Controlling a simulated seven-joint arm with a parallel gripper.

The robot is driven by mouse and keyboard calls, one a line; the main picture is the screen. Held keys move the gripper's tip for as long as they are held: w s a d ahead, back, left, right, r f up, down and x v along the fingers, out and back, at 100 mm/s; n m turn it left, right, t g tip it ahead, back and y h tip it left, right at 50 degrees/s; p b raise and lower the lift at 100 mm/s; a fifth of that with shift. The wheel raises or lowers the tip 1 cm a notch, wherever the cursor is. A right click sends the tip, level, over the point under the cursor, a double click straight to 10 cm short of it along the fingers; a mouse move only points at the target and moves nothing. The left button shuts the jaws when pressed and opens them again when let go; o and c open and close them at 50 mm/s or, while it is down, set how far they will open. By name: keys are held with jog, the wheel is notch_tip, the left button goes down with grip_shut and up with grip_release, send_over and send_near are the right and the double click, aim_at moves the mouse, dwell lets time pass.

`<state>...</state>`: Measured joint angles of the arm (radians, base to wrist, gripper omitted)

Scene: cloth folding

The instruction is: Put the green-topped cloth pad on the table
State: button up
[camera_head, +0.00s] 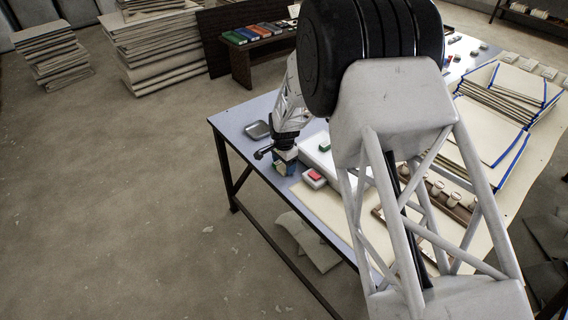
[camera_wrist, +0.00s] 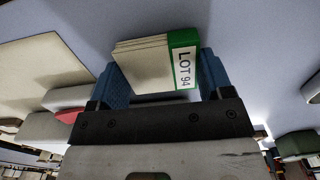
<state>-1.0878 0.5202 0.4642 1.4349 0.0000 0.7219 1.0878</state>
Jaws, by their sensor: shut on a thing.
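The green-topped cloth pad (camera_wrist: 145,63) is a stack of cream layers with a green band and a white "LOT 94" label. It sits between the blue fingers of my gripper (camera_wrist: 161,78), which is shut on it. In the head view the pad (camera_head: 282,168) is small and partly hidden by my gripper (camera_head: 285,157), near the table's left front edge. The blue-grey table (camera_head: 240,115) lies beneath; its surface also shows behind the pad in the wrist view (camera_wrist: 235,25). I cannot tell whether the pad touches the table.
A red-topped pad (camera_head: 315,175) lies just right of my gripper. A grey tray (camera_head: 257,130) is behind it on the left. A green-topped block (camera_head: 324,146) and a cream board (camera_head: 312,204) are on the right. The table's left end is mostly bare. My arm hides the middle.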

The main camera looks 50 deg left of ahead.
jog(key=shift+f, duration=0.1)
jog(key=o, duration=0.9)
notch_tip(320, 180, up, 12)
dwell(0.4)
dwell(0.6)
dwell(0.3)
